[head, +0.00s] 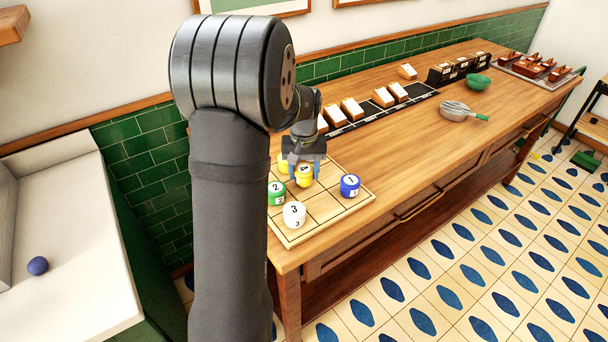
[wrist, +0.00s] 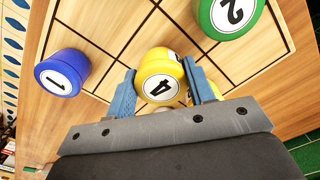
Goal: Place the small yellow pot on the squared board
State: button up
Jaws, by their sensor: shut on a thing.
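My gripper (head: 305,168) has its blue fingers shut on a yellow pot (head: 304,180) with a 4 on it. The pot also shows in the wrist view (wrist: 158,76), between the two fingertips (wrist: 158,92). It is over the squared board (head: 350,207), a pale wooden grid with dark lines; I cannot tell whether it touches the board. Another yellow thing (head: 284,163) shows just left of the gripper in the head view, partly hidden by the fingers.
A green pot 2 (head: 276,193), a white pot 3 (head: 294,215) and a blue pot 1 (head: 350,185) stand close by on the board.

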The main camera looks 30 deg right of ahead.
aim_at(304, 170)
jog(key=shift+f, duration=0.8)
jog(key=o, duration=1.1)
jog(key=shift+f, duration=0.15)
jog(key=shift+c, duration=0.2)
notch_tip(304, 170, up, 12)
